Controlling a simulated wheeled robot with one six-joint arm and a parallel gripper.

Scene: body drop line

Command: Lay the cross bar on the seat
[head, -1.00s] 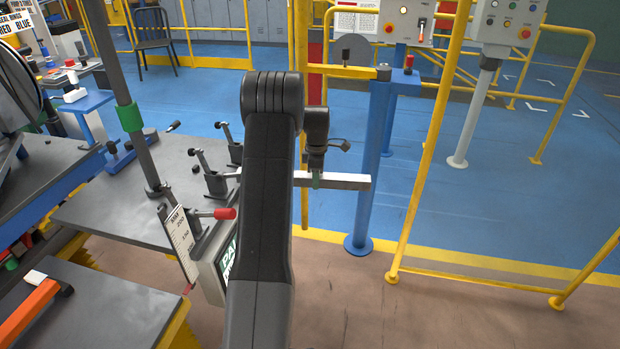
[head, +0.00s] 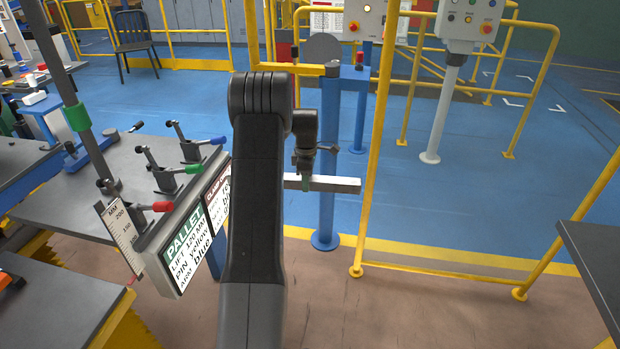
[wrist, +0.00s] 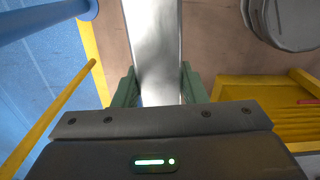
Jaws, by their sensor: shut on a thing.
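The cross bar (head: 335,184) is a silvery metal bar held level in the head view, with its right end sticking out beyond my gripper (head: 306,183). My arm hides its left part. In the wrist view the bar (wrist: 154,50) runs up and away between the green fingers of my gripper (wrist: 159,88), which are shut on it. The bar hangs in the air over the floor. I cannot make out the seat with certainty.
A table (head: 75,190) with colored-handled clamps and a PALLET sign (head: 188,243) stands left of my arm. A blue post (head: 327,170) and yellow rails (head: 373,150) stand behind and right of the bar. A dark tabletop edge (head: 595,265) shows at far right.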

